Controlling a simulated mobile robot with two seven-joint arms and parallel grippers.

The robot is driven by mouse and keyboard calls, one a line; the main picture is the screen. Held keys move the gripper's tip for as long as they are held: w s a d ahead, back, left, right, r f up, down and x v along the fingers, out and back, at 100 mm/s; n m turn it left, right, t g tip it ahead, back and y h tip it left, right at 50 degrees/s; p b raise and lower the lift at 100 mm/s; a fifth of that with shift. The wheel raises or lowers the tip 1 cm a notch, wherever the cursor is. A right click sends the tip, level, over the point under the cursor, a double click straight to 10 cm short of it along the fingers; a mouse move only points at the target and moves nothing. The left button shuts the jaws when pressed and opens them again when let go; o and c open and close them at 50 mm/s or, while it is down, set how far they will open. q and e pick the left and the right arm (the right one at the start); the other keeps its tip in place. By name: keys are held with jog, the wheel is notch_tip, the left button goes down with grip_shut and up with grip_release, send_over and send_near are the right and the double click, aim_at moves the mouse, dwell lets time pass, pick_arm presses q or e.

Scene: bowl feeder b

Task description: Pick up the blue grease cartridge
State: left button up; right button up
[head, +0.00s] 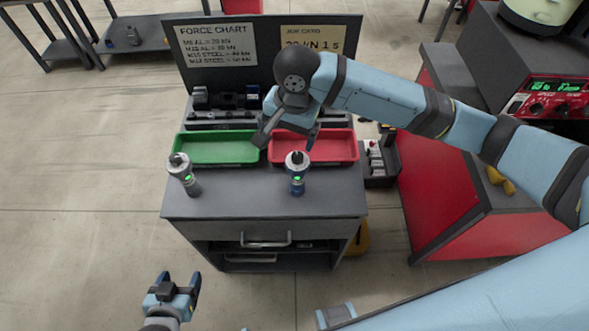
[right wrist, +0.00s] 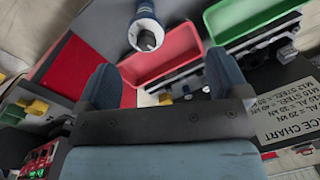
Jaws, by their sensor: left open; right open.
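The blue cylinder, which looks like the blue grease cartridge (head: 297,185), stands upright on the grey cabinet top in front of the red tray. It has a pale collar and a dark tip. It also shows at the top of the right wrist view (right wrist: 147,27), beyond the fingers and apart from them. A similar grey cylinder (head: 187,177) stands in front of the green tray. My right gripper (head: 288,139) is open and empty above the trays, behind the blue cylinder. Its two fingers show in the right wrist view (right wrist: 164,82). My left gripper (head: 177,283) is open and empty, low in front of the cabinet.
A green tray (head: 216,161) and a red tray (head: 315,159) stand side by side on the cabinet top (head: 240,200). Sign boards (head: 216,44) rise behind them. A red machine bench (head: 440,170) stands at the right. The cabinet top's front strip is clear.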

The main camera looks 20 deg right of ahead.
aim_at(298, 155)
jog(key=shift+m+h, duration=0.6)
jog(key=f, duration=0.2)
jog(key=d+f, duration=0.1)
jog(key=f, duration=0.1)
jog(key=d+f, duration=0.1)
jog(key=f, duration=0.1)
jog(key=shift+w+f, duration=0.35)
jog(key=shift+d+f+p, duration=0.2)
jog(key=shift+f+p, duration=0.1)
jog(key=shift+f, duration=2.4)
jog(key=shift+s, duration=0.1)
jog(key=c, duration=1.2)
jog(key=shift+c, duration=0.9)
jog(key=shift+r, duration=0.15)
